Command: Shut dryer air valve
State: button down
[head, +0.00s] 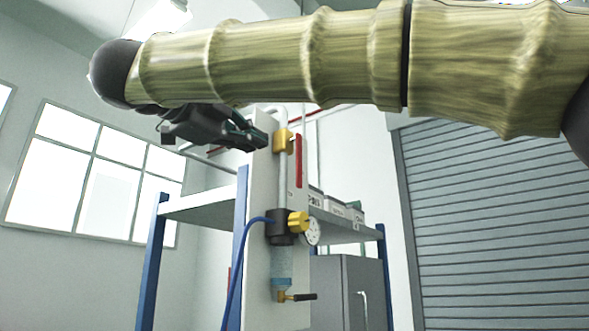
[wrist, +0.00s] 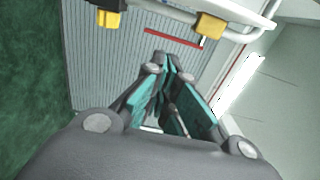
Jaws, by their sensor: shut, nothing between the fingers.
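A brass-yellow valve body (head: 283,141) sits on the upright pipe high on a pale panel. Its red lever (head: 299,161) points down, roughly parallel to the pipe. In the wrist view the valve body (wrist: 209,27) is at the top and the red lever (wrist: 172,37) extends left from it, beyond the fingertips. My gripper (head: 258,138) is shut and empty, just left of the valve body in the head view. The wrist view shows the fingers together (wrist: 164,60), with nothing between them. They appear apart from the lever. No label naming the valve is readable.
Below on the pipe are a black regulator (head: 278,227) with a yellow knob (head: 299,222), a round gauge (head: 313,232), a blue hose (head: 239,266) and a small black-handled valve (head: 299,297). A shelf rack (head: 205,204) stands behind. A roller shutter (head: 490,220) is at right.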

aim_at(299, 160)
jog(key=p+x, duration=0.4)
jog(key=x, duration=1)
jog(key=shift+p, duration=0.35)
jog(key=shift+w+f, duration=0.1)
